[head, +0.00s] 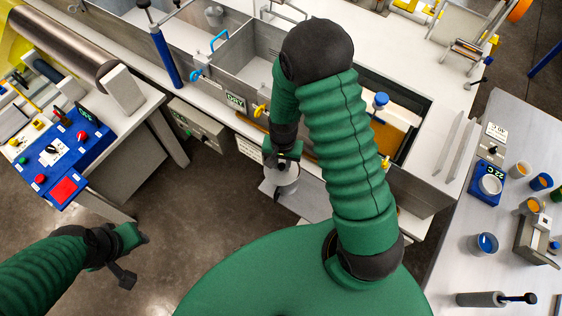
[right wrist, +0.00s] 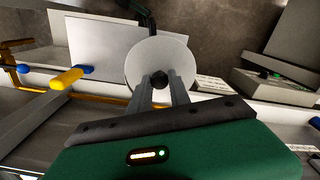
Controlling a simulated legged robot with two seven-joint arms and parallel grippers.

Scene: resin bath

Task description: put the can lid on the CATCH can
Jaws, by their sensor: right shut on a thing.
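The can lid is a pale grey disc with a black knob. It fills the middle of the right wrist view (right wrist: 148,58). My right gripper (right wrist: 162,88) is shut on its knob. In the head view the right gripper (head: 282,158) is low in front of the bath. A pale round can (head: 285,187) shows right below it, at the grey shelf. In the wrist view the lid hides whatever is under it. I cannot tell whether lid and can touch, and I read no CATCH label. My left gripper (head: 128,256) is over the floor at lower left, its jaws unclear.
The steel bath (head: 232,108) has a yellow-handled valve (head: 260,111) near the right arm. A white text plate (head: 249,148) hangs beside the can. A blue control panel (head: 68,160) is at left. The right bench (head: 452,222) holds cups and a scale. The floor between is clear.

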